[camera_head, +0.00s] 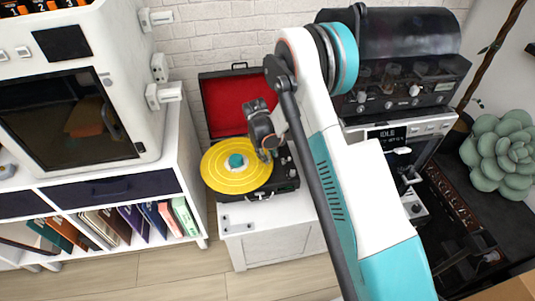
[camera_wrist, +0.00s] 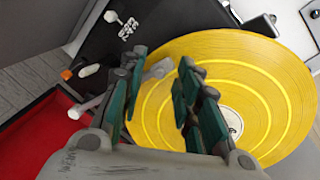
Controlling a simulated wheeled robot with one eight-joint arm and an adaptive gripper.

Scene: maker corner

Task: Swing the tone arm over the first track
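The record player (camera_head: 285,178) is a black case with its red-lined lid (camera_head: 222,105) raised, standing on a white cabinet. A yellow record (camera_head: 222,178) with a teal centre lies on it; it fills the right of the wrist view (camera_wrist: 270,65). My gripper (camera_head: 265,154) is low over the record's right side. In the wrist view its two teal-padded fingers (camera_wrist: 163,60) are apart. The light grey tone arm (camera_wrist: 86,107) passes behind the left finger, and its head (camera_wrist: 158,69) shows between the fingers, at the record's edge. Contact with the fingers cannot be told.
A white shelf (camera_head: 110,190) with books and a white machine (camera_head: 75,90) stand at the left. A coffee machine (camera_head: 400,130) and a green succulent (camera_head: 500,150) are at the right. The white cabinet's front top (camera_head: 275,213) is mostly clear, and open floor lies before it.

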